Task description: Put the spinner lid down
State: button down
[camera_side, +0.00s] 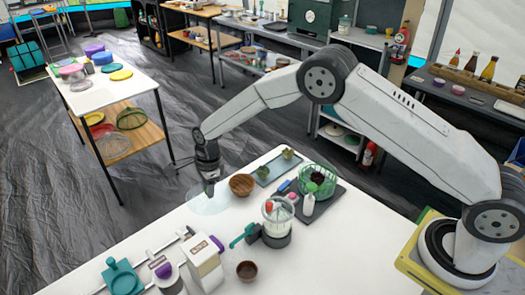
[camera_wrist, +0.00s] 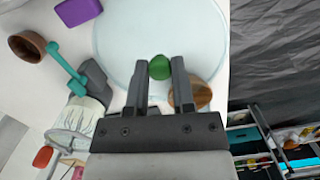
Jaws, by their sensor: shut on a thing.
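The spinner lid is a wide, clear, pale disc with a green knob at its middle. It fills the upper part of the wrist view (camera_wrist: 125,30), with its knob (camera_wrist: 159,67) between my fingertips. In the side view the lid (camera_side: 208,203) is level beneath my gripper (camera_side: 209,190), at the far left edge of the white table (camera_side: 340,245). My gripper, also in the wrist view (camera_wrist: 159,66), is shut on the knob. I cannot tell whether the lid touches the table or hangs just above it. The knob is hidden in the side view.
A wooden bowl (camera_side: 242,185) stands close right of the lid. Behind it is a tray (camera_side: 278,168) with green items. A green basket (camera_side: 320,178) sits further right. A clear jar appliance (camera_side: 277,222) and a brown bowl (camera_side: 247,271) stand nearer. The front right tabletop is clear.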

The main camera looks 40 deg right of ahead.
jog(key=shift+f, duration=2.15)
jog(key=shift+f, duration=0.1)
jog(key=shift+f, duration=1.75)
jog(key=shift+f, duration=0.1)
jog(key=shift+c, duration=2.4)
grip_release()
jog(key=shift+s+d+r, duration=0.1)
jog(key=shift+d+r, duration=0.15)
jog(key=shift+r, duration=1.8)
jog(key=shift+d+r, duration=0.25)
jog(key=shift+r, duration=1.75)
jog(key=shift+s+d+r, duration=0.1)
jog(key=shift+d+r, duration=0.15)
jog(key=shift+r, duration=1.8)
